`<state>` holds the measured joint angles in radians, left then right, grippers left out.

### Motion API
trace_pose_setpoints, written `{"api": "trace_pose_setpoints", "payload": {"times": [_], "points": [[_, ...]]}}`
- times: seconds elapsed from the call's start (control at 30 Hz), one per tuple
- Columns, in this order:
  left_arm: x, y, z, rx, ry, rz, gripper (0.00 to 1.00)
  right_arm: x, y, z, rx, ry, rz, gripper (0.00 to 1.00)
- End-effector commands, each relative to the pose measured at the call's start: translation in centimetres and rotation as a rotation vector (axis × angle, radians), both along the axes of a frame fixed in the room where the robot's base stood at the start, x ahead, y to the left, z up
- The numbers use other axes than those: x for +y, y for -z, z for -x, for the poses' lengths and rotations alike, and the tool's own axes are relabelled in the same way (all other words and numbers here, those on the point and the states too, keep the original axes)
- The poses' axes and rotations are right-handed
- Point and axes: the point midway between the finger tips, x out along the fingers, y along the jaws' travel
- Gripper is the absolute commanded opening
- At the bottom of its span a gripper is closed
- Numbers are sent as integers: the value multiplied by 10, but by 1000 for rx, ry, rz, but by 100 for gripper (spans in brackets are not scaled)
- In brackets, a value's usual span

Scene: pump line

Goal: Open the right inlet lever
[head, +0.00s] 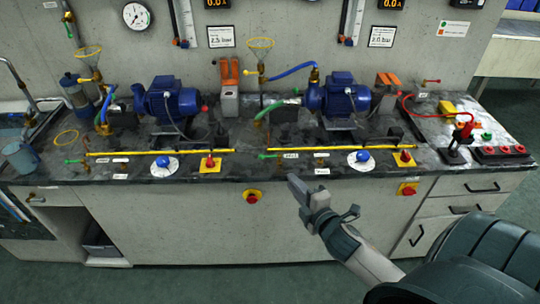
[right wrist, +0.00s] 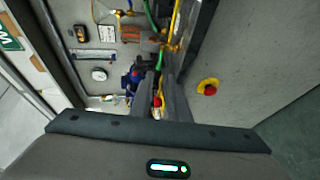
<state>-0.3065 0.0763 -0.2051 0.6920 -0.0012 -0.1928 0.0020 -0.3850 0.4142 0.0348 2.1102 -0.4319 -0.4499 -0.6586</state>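The right pump's bench section has a small green-handled lever (head: 268,156) at the front, left of a white label; I take it to be the right inlet lever. It points left, roughly along the bench edge. My right gripper (head: 297,187) is in front of the bench, to the right of and nearer than this lever, and touches nothing visible. The right wrist view shows its two fingers (right wrist: 160,92) apart with a gap between them and nothing held. My left gripper is out of view.
A yellow rail (head: 330,147) runs along the bench front. A blue knob (head: 362,157) and red knob on a yellow plate (head: 404,158) stand to the right. A red-and-yellow switch (head: 252,197) is on the front panel. Blue pumps (head: 338,92) stand behind.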

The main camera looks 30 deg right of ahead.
Motion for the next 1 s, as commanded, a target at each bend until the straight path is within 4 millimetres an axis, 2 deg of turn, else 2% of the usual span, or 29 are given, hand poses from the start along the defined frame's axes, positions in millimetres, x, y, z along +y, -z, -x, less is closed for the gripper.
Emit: {"api": "trace_pose_setpoints", "payload": {"times": [0.27, 0.47, 0.67, 0.9, 1.0], "points": [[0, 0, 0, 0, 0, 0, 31, 0, 1, -1, 1, 0, -3, 16], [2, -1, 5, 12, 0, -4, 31, -2, 2, -10, 0, 1, -4, 16], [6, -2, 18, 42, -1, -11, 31, -4, 5, -33, -1, 0, -4, 16], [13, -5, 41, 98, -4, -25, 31, -11, 12, -72, -1, 1, -4, 16], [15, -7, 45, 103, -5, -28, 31, -13, 16, -88, 0, 1, -4, 16]]}}
